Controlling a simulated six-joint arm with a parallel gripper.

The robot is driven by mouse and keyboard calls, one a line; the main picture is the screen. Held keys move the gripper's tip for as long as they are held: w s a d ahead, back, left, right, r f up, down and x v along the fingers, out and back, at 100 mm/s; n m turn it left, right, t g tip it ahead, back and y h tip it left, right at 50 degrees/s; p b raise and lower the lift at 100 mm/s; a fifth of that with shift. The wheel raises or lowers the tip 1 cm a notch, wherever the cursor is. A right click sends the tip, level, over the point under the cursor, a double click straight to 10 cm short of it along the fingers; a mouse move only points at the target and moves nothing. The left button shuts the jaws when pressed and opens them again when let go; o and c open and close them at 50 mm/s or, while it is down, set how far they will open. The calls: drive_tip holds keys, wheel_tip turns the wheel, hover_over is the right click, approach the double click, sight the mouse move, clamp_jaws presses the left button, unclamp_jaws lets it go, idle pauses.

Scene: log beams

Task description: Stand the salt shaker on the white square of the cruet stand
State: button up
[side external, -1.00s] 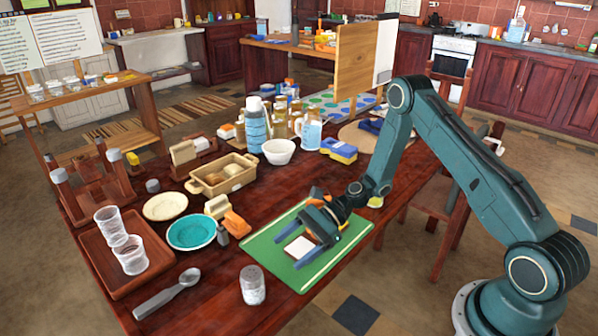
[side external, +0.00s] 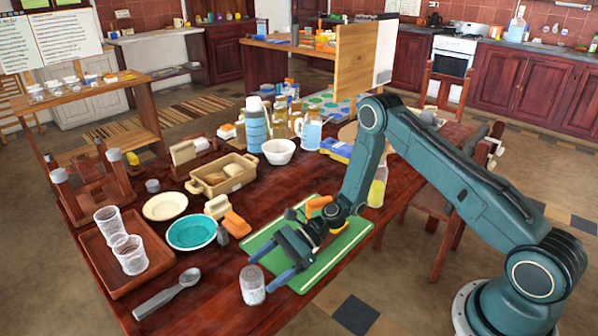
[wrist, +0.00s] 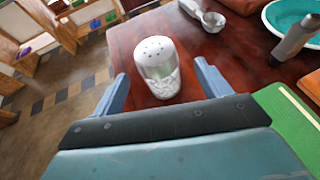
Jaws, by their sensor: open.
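The salt shaker (side external: 252,285) is a clear cylinder with white contents and a pale holed top. It stands upright on the dark red table near the front edge. In the wrist view the salt shaker (wrist: 158,68) shows ahead, framed by the fingertips. My gripper (side external: 260,274) is open and low, its blue fingers pointing at the shaker, with nothing held. In the wrist view my gripper (wrist: 161,72) has one finger on each side of the shaker's line; contact cannot be told. The cruet stand with its white square is hidden behind my gripper on the green mat.
The green mat (side external: 323,262) lies under my gripper. A spoon (side external: 168,293), a tray (side external: 98,262) with clear glasses, a teal plate (side external: 191,232), an orange block (side external: 236,224) and a small grey item (side external: 222,237) lie left of it. The table's front edge is close to the shaker.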

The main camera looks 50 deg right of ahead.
sight(248, 285)
drive_tip(key=shift+w+a+f, duration=0.1)
drive_tip(key=shift+a+f, duration=0.1)
drive_tip(key=shift+a, duration=0.2)
drive_tip(key=shift+x, duration=2.6)
drive_tip(key=shift+d+f, duration=0.1)
drive_tip(key=shift+f, duration=0.1)
drive_tip(key=c, duration=1.2)
drive_tip(key=shift+r, duration=0.25)
drive_tip(key=shift+c, duration=0.2)
wheel_tip(248, 285, up, 20)
drive_tip(key=shift+f, duration=0.2)
